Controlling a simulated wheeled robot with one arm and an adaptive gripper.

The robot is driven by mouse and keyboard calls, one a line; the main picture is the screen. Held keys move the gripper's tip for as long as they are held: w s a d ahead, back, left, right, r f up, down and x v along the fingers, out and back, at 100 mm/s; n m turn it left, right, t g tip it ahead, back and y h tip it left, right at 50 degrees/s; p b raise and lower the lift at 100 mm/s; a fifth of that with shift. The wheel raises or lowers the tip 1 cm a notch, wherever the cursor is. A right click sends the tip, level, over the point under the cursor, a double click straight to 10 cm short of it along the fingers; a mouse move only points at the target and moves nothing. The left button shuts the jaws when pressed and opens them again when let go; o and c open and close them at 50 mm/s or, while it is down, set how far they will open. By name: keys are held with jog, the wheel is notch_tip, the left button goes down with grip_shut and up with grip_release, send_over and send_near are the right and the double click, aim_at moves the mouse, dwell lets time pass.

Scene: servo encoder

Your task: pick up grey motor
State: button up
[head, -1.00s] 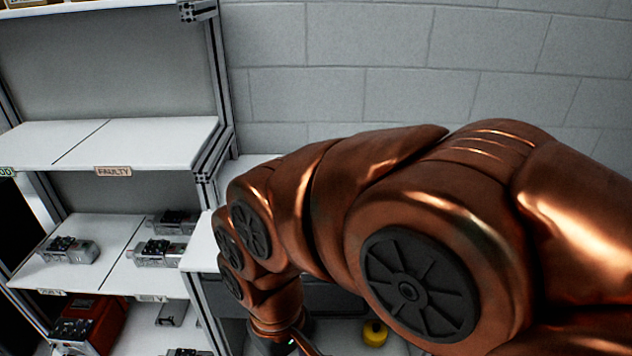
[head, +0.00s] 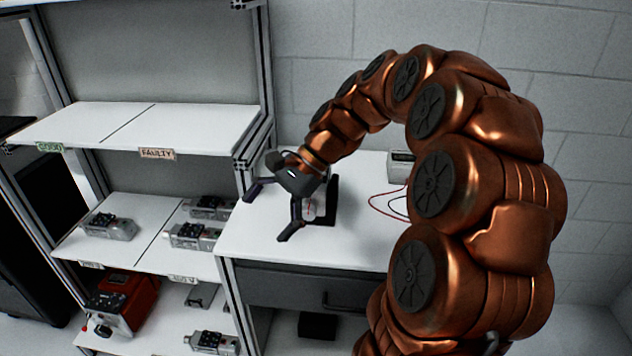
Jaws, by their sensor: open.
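Several grey motors lie on the shelf unit at the left. One grey motor (head: 109,227) sits alone on the left half of the middle shelf. Two more grey motors, a front one (head: 194,236) and a back one (head: 211,208), sit on the right half of that shelf. Another grey motor (head: 212,341) lies on the bottom shelf. My gripper (head: 268,213) is open and empty, with its fingers spread above the left part of the white workbench, to the right of the middle-shelf motors and apart from them.
The workbench (head: 345,237) carries a dark-framed device (head: 328,200) behind my gripper and a meter (head: 401,166) with red and black leads. The upper shelf (head: 190,128), with GOOD and FAULTY labels, is empty. A red machine (head: 122,303) stands low left. A metal post (head: 243,200) separates shelves and bench.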

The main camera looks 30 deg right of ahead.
jog(key=w+d+m+t, duration=0.3)
jog(key=d+m, duration=0.1)
jog(key=d, duration=0.5)
jog(key=w+d+m+t+y, duration=0.15)
jog(key=d+m, duration=0.25)
jog(key=d, duration=0.5)
jog(key=w+d+m+t, duration=0.3)
jog(key=w+d+m, duration=0.1)
jog(key=d, duration=0.4)
jog(key=shift+p+x, duration=0.6)
jog(key=shift+x, duration=2.55)
jog(key=shift+s+a+r, duration=0.1)
jog(key=shift+s, duration=0.05)
jog(key=c, duration=1.6)
